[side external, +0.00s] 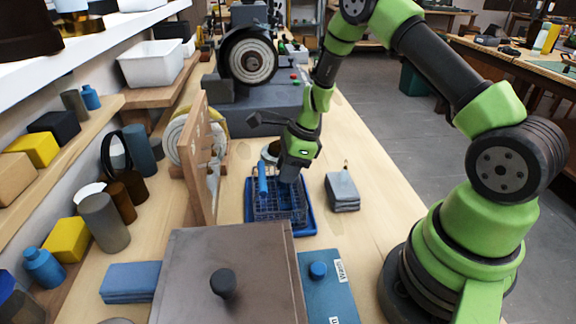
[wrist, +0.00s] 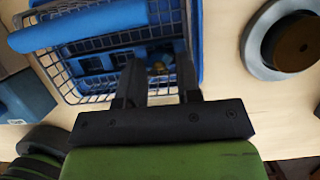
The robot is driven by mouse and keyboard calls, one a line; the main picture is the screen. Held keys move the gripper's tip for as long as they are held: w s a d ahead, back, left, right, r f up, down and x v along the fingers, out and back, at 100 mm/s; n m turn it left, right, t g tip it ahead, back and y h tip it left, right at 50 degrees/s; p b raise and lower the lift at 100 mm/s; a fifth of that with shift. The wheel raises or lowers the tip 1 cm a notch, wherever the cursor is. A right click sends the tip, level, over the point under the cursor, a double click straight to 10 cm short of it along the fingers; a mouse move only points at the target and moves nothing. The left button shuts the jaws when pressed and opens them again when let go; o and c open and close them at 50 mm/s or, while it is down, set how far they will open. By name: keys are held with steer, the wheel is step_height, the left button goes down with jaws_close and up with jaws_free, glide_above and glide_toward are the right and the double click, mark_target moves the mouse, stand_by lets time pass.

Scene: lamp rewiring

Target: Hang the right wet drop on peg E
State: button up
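A blue wire basket (side external: 278,207) stands in a blue tray (side external: 306,226) on the bench. In the wrist view the basket (wrist: 85,52) shows its thick blue handle at the upper left. My gripper (side external: 289,176) points down into the basket; in the wrist view its two fingers (wrist: 158,85) are apart. Small blue and yellowish shapes (wrist: 158,66) show between and beyond the fingertips, too small to identify as drops. An upright wooden board (side external: 199,150) stands left of the basket, seen nearly edge-on, with a pale thing on its right face. Its pegs and letters cannot be read.
A folded grey cloth stack (side external: 342,191) lies right of the tray. A grey lidded box (side external: 190,265) and a blue box (side external: 330,292) stand in front. A dark machine (side external: 262,105) stands behind. A round grey and brown thing (wrist: 285,40) sits right of the basket in the wrist view.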

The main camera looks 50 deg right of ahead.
steer(key=shift+c, duration=0.5)
steer(key=c, duration=0.3)
steer(key=shift+r, duration=0.15)
step_height(320, 180, up, 7)
steer(key=shift+r, duration=0.15)
stand_by(0.3)
